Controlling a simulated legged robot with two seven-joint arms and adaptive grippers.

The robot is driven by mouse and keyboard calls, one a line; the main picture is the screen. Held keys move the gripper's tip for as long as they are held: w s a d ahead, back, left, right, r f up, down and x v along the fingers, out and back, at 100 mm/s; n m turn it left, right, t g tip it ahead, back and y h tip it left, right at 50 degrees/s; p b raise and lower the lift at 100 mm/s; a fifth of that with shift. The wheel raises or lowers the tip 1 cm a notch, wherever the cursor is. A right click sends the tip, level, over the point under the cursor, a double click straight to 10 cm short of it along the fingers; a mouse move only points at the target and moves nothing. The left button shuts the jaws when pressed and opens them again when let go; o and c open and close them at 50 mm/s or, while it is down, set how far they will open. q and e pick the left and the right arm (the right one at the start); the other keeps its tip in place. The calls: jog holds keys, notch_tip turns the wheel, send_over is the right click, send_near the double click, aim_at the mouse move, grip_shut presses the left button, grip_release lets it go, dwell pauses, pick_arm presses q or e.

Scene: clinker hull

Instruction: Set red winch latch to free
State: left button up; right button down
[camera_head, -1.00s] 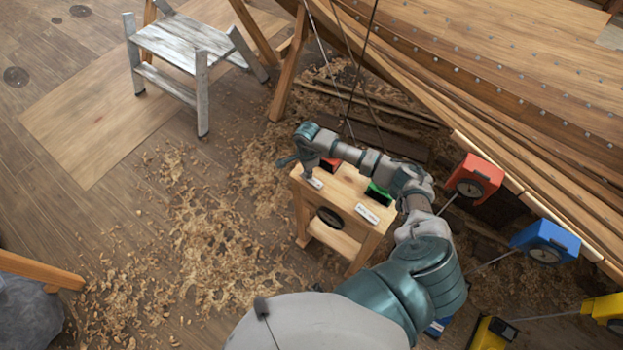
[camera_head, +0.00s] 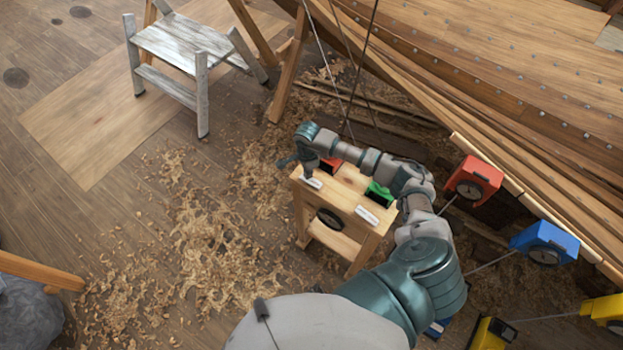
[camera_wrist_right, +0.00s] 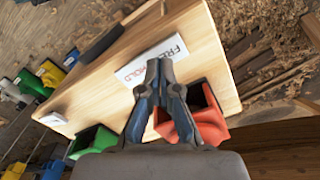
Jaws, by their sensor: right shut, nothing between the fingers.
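A red housing (camera_wrist_right: 207,117) with a dark opening sits at the edge of the wooden stand in the right wrist view. It also shows partly behind my arm in the head view (camera_head: 330,166). A white label (camera_wrist_right: 150,62) beside it reads FREE at one end; my fingers cover part of the other word. My right gripper (camera_wrist_right: 158,66) is shut and empty, its tips over the label, beside the red housing. My left gripper is not in view.
The wooden stand (camera_head: 345,190) also carries a green housing (camera_head: 378,194) with its own label (camera_head: 367,215). A red winch box (camera_head: 473,181) and a blue one (camera_head: 545,242) stand along the hull (camera_head: 500,80). Shavings cover the floor; a step stool (camera_head: 180,45) stands far left.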

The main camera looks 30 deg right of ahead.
jog(key=shift+r+p, duration=1.4)
jog(key=shift+r, duration=1.25)
